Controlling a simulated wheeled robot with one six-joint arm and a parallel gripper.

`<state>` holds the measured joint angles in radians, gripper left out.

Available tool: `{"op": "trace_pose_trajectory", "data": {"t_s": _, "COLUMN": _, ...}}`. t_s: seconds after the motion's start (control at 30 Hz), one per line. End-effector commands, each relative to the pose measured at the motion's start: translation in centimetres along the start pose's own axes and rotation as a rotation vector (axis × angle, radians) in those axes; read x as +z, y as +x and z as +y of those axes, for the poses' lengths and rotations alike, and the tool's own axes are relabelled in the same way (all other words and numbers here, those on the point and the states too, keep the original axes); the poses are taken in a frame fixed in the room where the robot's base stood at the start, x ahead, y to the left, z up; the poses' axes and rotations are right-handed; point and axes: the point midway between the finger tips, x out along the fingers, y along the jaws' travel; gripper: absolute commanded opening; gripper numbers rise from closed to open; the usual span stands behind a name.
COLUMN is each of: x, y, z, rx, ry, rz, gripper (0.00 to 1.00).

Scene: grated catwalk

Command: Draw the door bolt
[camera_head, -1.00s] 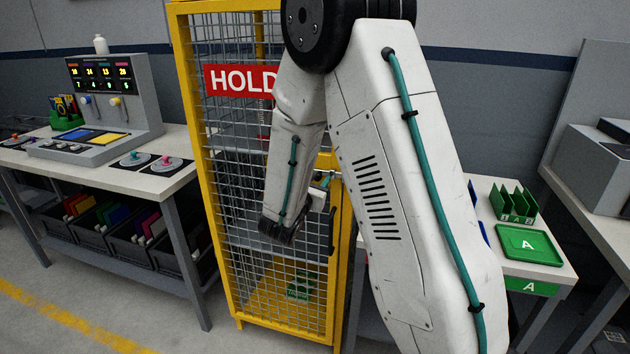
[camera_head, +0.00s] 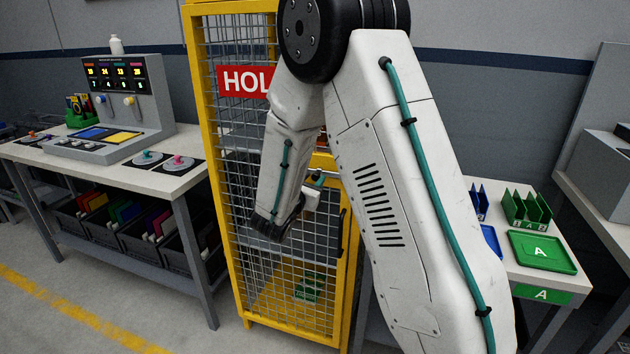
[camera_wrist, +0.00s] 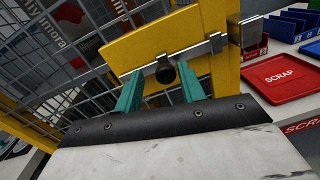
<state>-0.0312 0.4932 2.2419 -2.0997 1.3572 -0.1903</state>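The door bolt (camera_wrist: 193,53) is a silver bar on a yellow plate (camera_wrist: 140,45) of the mesh cage door, with a round black knob (camera_wrist: 165,73). In the wrist view it runs up to the right towards a metal bracket (camera_wrist: 250,31) on the yellow post. My gripper (camera_wrist: 160,87) has two teal fingers, spread apart, one on each side of the knob. Gaps show between the fingers and the knob, so it is not gripped. In the head view my gripper (camera_head: 318,181) is at the door's right edge; my arm hides much of the bolt area.
The yellow cage (camera_head: 215,170) bears a red HOLD sign (camera_head: 243,81) and a dark door handle (camera_head: 341,232). A bench (camera_head: 165,184) with a control panel stands left. A table with green trays (camera_head: 541,251) stands right. A red SCRAP tray (camera_wrist: 288,77) shows in the wrist view.

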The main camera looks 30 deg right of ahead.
Motion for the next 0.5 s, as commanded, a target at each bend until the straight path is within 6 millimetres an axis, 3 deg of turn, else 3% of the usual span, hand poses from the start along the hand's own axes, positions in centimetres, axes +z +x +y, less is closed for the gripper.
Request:
{"op": "trace_pose_trajectory", "data": {"t_s": 0.3, "x": 0.0, "y": 0.0, "z": -0.3, "rx": -0.006, "ry": -0.001, "rz": -0.001, "gripper": 0.43}}
{"op": "trace_pose_trajectory", "data": {"t_s": 0.5, "x": 0.0, "y": -2.6, "z": -0.2, "rx": -0.002, "ry": -0.001, "rz": 0.001, "gripper": 0.43}}
